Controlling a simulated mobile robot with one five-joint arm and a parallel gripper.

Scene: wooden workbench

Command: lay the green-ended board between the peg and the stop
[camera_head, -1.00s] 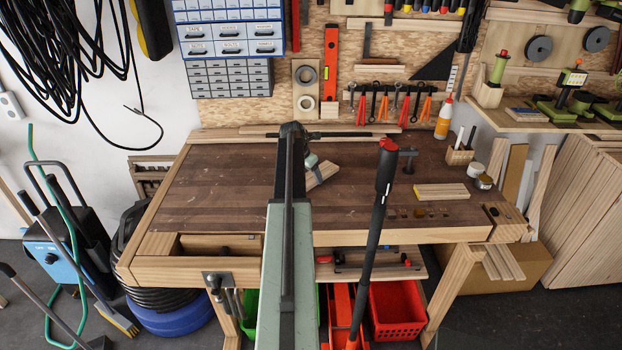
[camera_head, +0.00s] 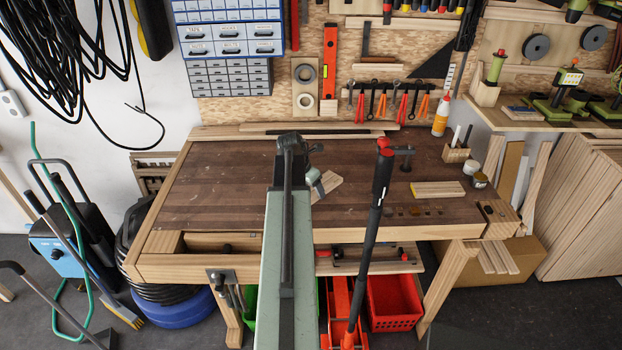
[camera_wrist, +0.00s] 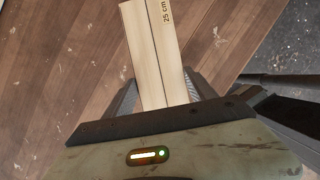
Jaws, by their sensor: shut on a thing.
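My gripper (camera_wrist: 162,92) is shut on a pale wooden board (camera_wrist: 150,45) marked "25 cm", with a dark finger on each side of it. In the head view this board (camera_head: 328,184) shows beside my arm, slanted, over the front middle of the bench; my arm hides part of it. I cannot make out a green end on it. A second pale board (camera_head: 438,189) lies on the bench to the right. A dark upright fitting (camera_head: 405,157) stands behind it, and several small dark round spots line the front edge; which are the peg and the stop I cannot tell.
The bench top (camera_head: 225,190) is clear on the left. Long strips (camera_head: 260,131) lie along its back edge. A pencil block (camera_head: 456,153), small jars (camera_head: 480,181) and a glue bottle (camera_head: 442,117) stand at the back right. A dark, red-topped bar (camera_head: 378,190) rises in front of the bench.

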